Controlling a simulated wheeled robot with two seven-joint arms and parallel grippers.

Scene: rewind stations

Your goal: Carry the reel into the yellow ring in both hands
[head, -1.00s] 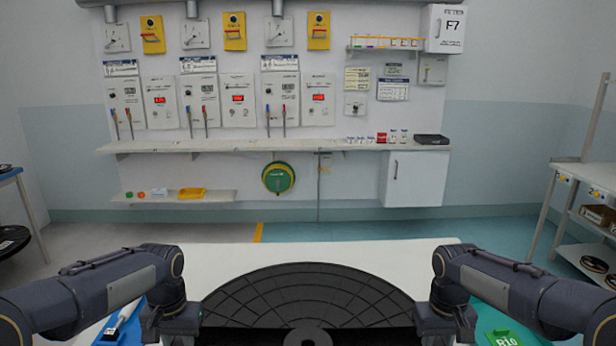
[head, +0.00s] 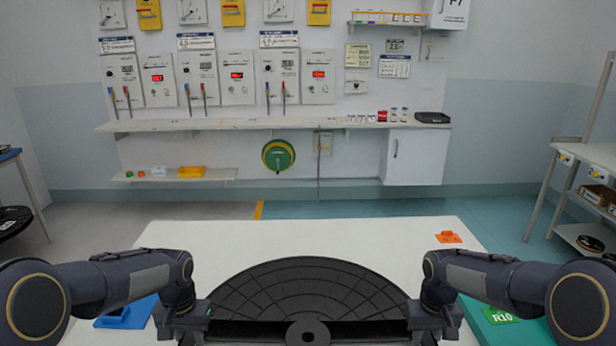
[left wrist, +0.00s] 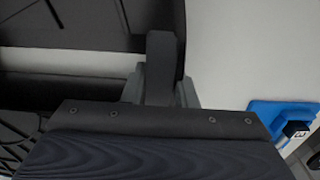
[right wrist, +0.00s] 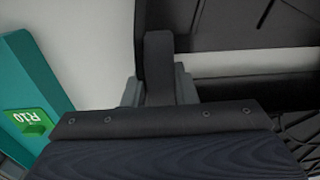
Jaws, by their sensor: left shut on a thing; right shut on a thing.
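The reel (head: 305,285) is a wide black disc with a round hub, low in the middle of the head view over the white table. My left gripper (head: 195,322) is shut on its left edge. My right gripper (head: 424,322) is shut on its right edge. In the left wrist view the reel (left wrist: 90,22) lies by the finger at upper left. In the right wrist view the reel (right wrist: 230,24) lies by the finger at upper right. The reel's near part is cut off or hidden. Whether it touches the table is unclear. I see no yellow ring on the table.
A blue piece (head: 125,313) lies at the left, a teal piece with a green R10 label (head: 499,315) at the right, and an orange piece (head: 448,237) at the back right. A shelf rack (head: 590,195) stands at the right.

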